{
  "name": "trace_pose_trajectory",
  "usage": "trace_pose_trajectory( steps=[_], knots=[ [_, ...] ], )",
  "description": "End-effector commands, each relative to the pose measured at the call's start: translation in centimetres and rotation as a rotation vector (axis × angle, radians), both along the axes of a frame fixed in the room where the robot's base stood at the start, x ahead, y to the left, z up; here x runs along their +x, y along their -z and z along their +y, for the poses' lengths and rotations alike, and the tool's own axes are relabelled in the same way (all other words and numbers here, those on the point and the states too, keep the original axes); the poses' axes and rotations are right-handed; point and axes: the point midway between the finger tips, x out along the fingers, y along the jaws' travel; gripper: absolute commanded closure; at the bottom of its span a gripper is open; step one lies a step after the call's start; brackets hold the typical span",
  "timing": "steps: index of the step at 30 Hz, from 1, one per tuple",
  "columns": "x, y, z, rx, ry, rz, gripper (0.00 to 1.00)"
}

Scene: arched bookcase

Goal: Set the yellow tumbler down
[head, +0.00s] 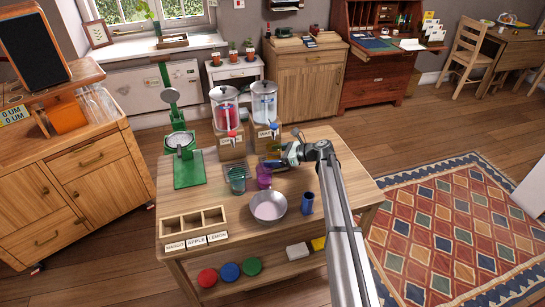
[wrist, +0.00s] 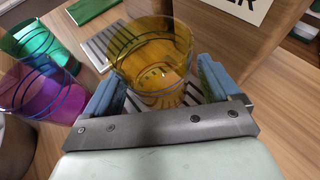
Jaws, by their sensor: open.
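The yellow tumbler (wrist: 155,60), clear amber with dark rings, stands upright on a slatted metal drip tray (wrist: 103,42) in the wrist view. My gripper (wrist: 160,92) is open, with one blue-grey finger on each side of the tumbler; I cannot tell whether either finger touches it. In the head view my gripper (head: 284,157) is low in front of the right-hand dispenser (head: 264,105), and the tumbler is mostly hidden there.
A purple tumbler (head: 264,176) and a green tumbler (head: 237,180) stand close to the left of my gripper. A metal bowl (head: 268,207) and a blue tumbler (head: 307,203) are nearer the front. The table's right side (head: 352,180) is clear beyond my arm.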

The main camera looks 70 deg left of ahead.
Motion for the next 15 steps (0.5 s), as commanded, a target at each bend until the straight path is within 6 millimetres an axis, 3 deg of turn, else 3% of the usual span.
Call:
trace_pose_trajectory(
  steps=[15],
  knots=[
    [6.7, -3.5, -4.9, 0.000, 0.001, 0.000, 0.10]
  ],
)
